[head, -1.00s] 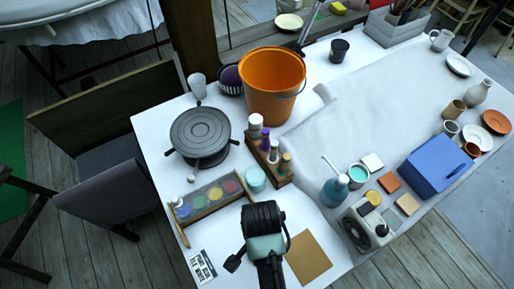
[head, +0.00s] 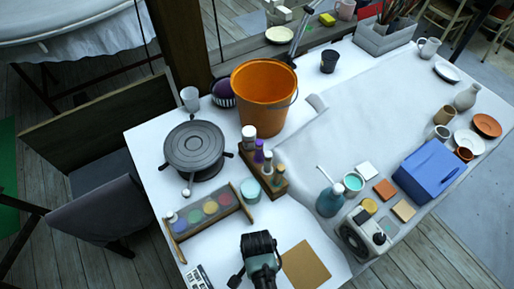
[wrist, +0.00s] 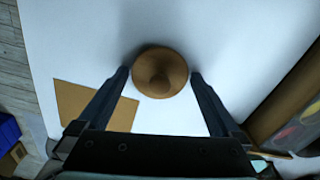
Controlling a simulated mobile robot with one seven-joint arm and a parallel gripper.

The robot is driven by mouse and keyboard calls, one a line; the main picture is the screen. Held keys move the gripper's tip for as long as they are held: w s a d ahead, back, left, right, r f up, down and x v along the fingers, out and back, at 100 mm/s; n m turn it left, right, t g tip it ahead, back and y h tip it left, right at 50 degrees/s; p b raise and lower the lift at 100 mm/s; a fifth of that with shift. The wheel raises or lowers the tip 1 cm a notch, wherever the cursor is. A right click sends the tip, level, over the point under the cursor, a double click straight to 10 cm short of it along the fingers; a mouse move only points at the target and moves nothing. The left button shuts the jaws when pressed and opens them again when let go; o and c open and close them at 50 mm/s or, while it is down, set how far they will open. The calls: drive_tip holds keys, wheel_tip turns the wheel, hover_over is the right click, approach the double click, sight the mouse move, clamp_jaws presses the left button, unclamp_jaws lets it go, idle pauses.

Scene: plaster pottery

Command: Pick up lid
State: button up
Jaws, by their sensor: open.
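The lid (wrist: 160,70) is a round, brown, cone-like disc with a knob in its middle, lying on the white table in the wrist view. My gripper (wrist: 159,75) is open, with one dark finger on each side of the lid in that view. Narrow gaps show between the fingertips and the lid's rim, and nothing is held. How far the fingertips are above the table is hard to tell. In the head view my gripper (head: 259,246) is over the near part of the table, and I cannot make out the lid there.
A brown square board (head: 305,266) lies right of my gripper. A paint palette (head: 211,213) and a wooden bottle rack (head: 264,172) stand beyond it to the left. A grey box-like device (head: 362,235) and a blue box (head: 432,171) are to the right. The table's middle is mostly clear.

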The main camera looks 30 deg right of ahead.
drive_tip(key=c, duration=1.1)
drive_tip(key=shift+o, duration=0.2)
